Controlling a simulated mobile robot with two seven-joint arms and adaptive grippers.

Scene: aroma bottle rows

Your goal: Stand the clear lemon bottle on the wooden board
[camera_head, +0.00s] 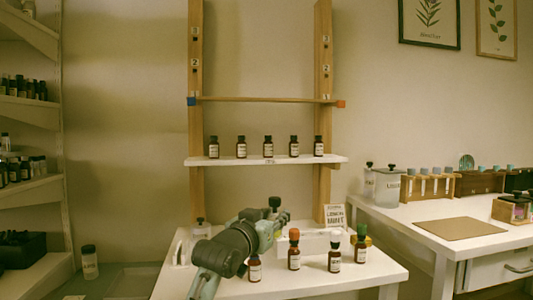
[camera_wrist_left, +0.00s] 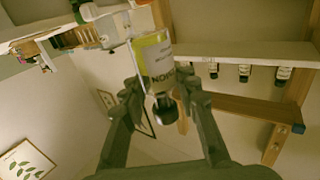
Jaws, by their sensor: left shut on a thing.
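My left gripper (camera_head: 272,222) is shut on the clear lemon bottle (camera_head: 274,202), above the white table in the head view. Only its dark cap shows well there; its body is mostly hidden by the gripper. In the left wrist view the bottle (camera_wrist_left: 156,62) is between the two fingers, its yellow and white label reading upside down and its dark cap toward the camera. The wooden board (camera_head: 460,228) lies flat and bare on the right-hand white table, well to the right of the gripper. My right gripper is not in view.
Several small brown bottles (camera_head: 294,252) stand on the near table, close to my left arm. A shelf (camera_head: 265,160) holds a row of brown bottles behind. A clear jar (camera_head: 388,187) and a test-tube rack (camera_head: 430,187) stand behind the board.

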